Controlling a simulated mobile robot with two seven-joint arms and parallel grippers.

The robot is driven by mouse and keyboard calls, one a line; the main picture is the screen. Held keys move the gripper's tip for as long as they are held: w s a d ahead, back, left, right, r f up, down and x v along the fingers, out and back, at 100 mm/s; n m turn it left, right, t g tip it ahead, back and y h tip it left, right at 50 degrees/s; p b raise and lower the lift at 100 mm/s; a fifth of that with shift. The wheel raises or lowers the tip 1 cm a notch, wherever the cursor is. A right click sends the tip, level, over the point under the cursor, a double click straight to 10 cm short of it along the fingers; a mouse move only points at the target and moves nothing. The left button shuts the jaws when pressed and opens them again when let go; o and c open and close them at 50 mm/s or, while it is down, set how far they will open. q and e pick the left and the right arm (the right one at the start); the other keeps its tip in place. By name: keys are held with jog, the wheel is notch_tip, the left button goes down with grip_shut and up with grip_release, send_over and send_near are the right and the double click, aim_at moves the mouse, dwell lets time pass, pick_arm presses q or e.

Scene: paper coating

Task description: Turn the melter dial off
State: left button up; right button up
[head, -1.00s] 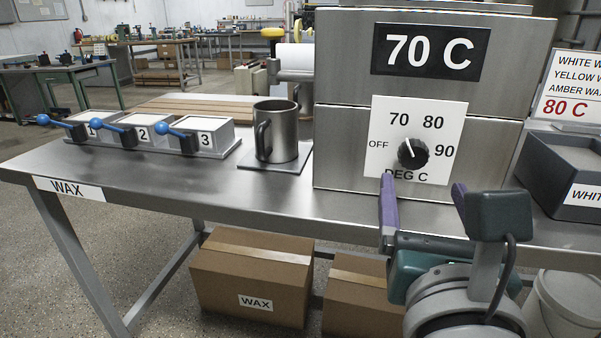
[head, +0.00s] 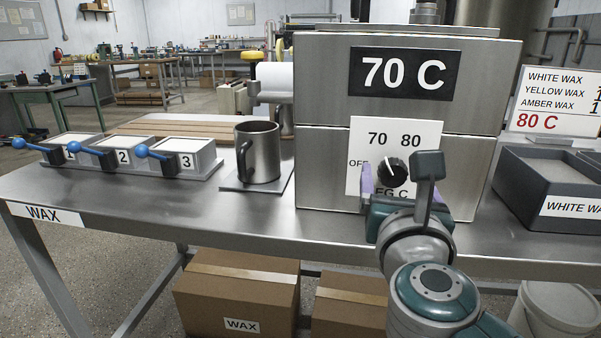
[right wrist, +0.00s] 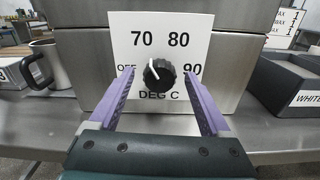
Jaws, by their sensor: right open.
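The melter (head: 320,80) is a steel box with a "70 C" display. Its black dial (head: 393,172) sits on a white plate (head: 425,132) marked OFF, 70, 80 and 90. My right gripper (head: 390,182) is in front of the plate. In the right wrist view, its open purple fingers (right wrist: 160,80) stand either side of the dial, apart from it. My left gripper is not in view.
A metal mug (head: 262,155) stands left of the melter, beside a row of numbered boxes with blue-knobbed levers (head: 120,155). A dark bin (head: 535,190) labelled WHITE WAX sits to the right. The steel table (head: 200,215) is clear along its front.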

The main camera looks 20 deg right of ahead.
grip_shut()
dwell(0.5)
jog(key=shift+n, duration=0.3)
jog(key=n+p, duration=0.1)
jog(key=n, duration=0.2)
jog(key=shift+r, duration=0.1)
jog(key=n+p, duration=0.1)
jog(key=n, duration=0.2)
jog(key=shift+a+n, duration=0.1)
jog(key=shift+n, duration=0.2)
jog(key=n+p, duration=0.1)
jog(key=n, duration=0.3)
jog(key=shift+n, duration=0.3)
grip_release()
